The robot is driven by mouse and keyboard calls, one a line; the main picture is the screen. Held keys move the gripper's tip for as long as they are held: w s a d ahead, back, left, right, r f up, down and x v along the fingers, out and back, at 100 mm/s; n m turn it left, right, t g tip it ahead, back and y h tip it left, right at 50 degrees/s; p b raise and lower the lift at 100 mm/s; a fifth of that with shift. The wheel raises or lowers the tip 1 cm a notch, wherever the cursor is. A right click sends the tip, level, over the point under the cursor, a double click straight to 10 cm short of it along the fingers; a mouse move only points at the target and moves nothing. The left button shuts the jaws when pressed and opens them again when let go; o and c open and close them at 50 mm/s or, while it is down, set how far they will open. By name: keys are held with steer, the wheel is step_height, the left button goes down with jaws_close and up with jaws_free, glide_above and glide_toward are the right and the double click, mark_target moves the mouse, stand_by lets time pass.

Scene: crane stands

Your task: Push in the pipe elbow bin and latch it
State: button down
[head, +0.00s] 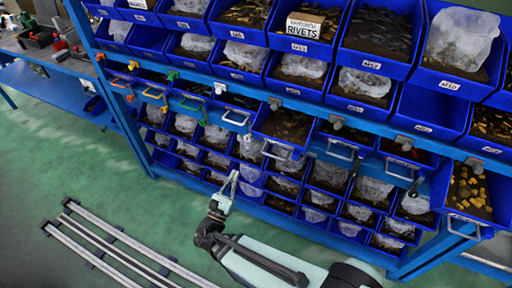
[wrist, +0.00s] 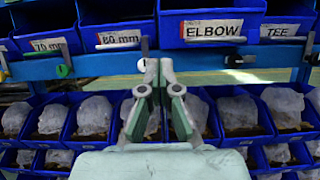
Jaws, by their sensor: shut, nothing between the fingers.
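The pipe elbow bin (wrist: 210,27) is blue, with a white ELBOW label, and fills the upper right of the wrist view. In the head view, the blue bin (head: 284,126) with small brown parts appears to be the same one. It juts out of its row further than the bins beside it, with a metal handle (head: 281,150) at its front. A latch (wrist: 238,61) shows below the bin in the wrist view. My gripper (head: 232,178) is shut and empty, below and left of the bin. Its fingertips (wrist: 158,64) appear apart from the bin.
Bins labelled 80 mm (wrist: 116,34) and TEE (wrist: 290,29) flank the elbow bin. A bin of yellow parts (head: 468,190) also juts out at the right. Smaller bins with clear bags fill the rack below. Metal rails (head: 120,250) lie on open green floor at left.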

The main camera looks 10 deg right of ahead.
steer(key=p+x, duration=0.7)
steer(key=x, duration=0.7)
steer(key=shift+w+f, duration=0.1)
steer(key=shift+w, duration=0.05)
